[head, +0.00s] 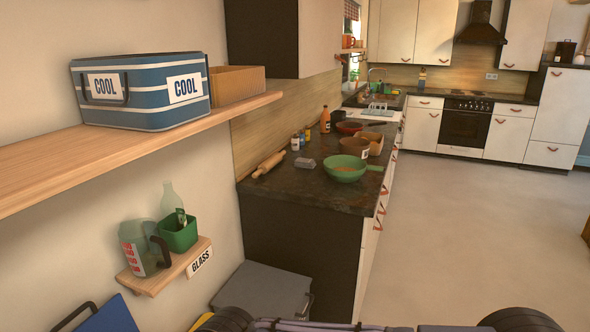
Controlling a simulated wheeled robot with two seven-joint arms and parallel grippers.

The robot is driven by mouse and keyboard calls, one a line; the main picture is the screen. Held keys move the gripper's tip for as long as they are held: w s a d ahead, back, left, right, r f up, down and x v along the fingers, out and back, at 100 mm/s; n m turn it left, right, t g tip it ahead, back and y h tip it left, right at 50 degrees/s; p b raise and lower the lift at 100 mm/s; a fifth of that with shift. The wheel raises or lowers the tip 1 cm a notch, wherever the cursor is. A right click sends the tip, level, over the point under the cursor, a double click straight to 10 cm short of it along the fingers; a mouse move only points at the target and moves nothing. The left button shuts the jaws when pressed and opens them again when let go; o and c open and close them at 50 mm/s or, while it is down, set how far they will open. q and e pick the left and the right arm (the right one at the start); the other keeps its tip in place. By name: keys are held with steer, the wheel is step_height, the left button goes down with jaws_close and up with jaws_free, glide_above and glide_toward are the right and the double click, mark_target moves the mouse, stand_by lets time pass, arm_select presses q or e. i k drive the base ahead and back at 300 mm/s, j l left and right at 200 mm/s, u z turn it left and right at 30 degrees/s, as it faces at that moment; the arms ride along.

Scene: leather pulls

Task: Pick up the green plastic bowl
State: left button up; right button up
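A round green bowl (344,172) stands upright on the dark countertop near its front right edge. A green stub like a handle sticks out on its right side, and something brownish shows inside it. A smaller, square green container (178,236) stands on the low shelf labelled GLASS, with something sticking up from it. Neither of my grippers is in view; only dark parts of my own body show along the bottom edge.
On the counter (300,194), a rolling pin (268,164), a small grey item (305,163), a brown pot (354,147) and bottles surround the bowl. A wooden shelf (130,150) with a blue COOL box (150,112) juts out at left. The floor (465,230) at right is clear.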

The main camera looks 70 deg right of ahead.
mark_target(341, 168)
steer(key=z, duration=2.85)
steer(key=i+l+u, duration=0.15)
steer(key=i+l, duration=0.65)
steer(key=i+l+u, duration=0.1)
steer(key=u, duration=1.1)
steer(key=i+l+u, duration=0.15)
steer(key=l+u, duration=0.2)
steer(key=l, duration=0.25)
steer(key=l+u, duration=0.4)
steer(key=l, duration=0.15)
steer(key=l+u, duration=0.35)
steer(key=l, duration=2.4)
steer(key=i+u, duration=0.05)
steer(key=i, duration=0.05)
